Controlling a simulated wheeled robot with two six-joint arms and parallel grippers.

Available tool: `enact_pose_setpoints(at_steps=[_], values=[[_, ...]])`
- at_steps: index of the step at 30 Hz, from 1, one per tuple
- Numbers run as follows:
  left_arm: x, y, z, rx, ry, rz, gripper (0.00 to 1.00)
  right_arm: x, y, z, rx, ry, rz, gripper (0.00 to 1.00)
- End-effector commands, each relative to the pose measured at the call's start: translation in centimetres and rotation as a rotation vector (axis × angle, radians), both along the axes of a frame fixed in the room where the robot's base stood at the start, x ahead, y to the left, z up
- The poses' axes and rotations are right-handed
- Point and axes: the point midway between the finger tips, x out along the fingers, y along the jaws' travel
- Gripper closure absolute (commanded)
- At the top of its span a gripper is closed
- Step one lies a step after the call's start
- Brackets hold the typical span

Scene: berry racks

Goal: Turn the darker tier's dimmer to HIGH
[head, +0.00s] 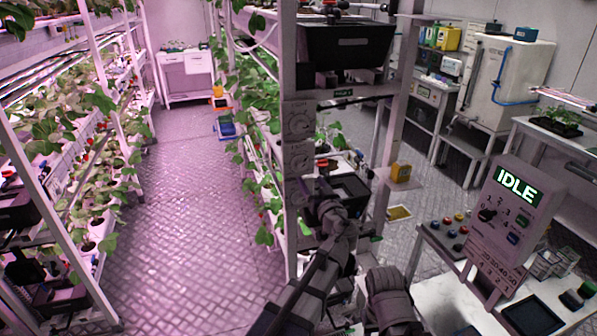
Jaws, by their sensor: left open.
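The rack (291,200) stands in the middle with its post toward me. A pale plate (298,125) with raised round shapes is on that post; I cannot tell if it is a dimmer or read any setting. My left gripper (322,193) is just right of the post, below the plate and apart from it. It is open, with nothing visible in it. Its fingers are small and dark against the shelf behind. I cannot tell which tier is darker. My right gripper does not show.
A control box (515,212) reading IDLE, with a numbered dial, stands at the right on a white bench. Another plant rack (125,150) lines the left side. A black bin (345,45) sits high on the middle rack.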

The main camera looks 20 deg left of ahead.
Motion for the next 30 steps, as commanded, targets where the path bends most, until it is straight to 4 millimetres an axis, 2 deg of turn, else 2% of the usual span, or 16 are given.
enact_pose_setpoints(at_steps=[4, 16, 21, 30], values=[[0.9, 0.6, 0.0, 0.000, 0.001, 0.002, 0.33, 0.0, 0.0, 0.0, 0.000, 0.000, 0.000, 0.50], [5.6, 3.7, -0.1, -0.001, 0.003, 0.003, 0.33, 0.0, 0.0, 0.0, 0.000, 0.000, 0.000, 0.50], [6.3, 4.3, -0.1, -0.001, 0.003, 0.002, 0.33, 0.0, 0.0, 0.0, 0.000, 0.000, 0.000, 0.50], [6.4, 4.4, -0.1, -0.001, 0.003, 0.002, 0.33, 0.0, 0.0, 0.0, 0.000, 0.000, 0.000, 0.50]])
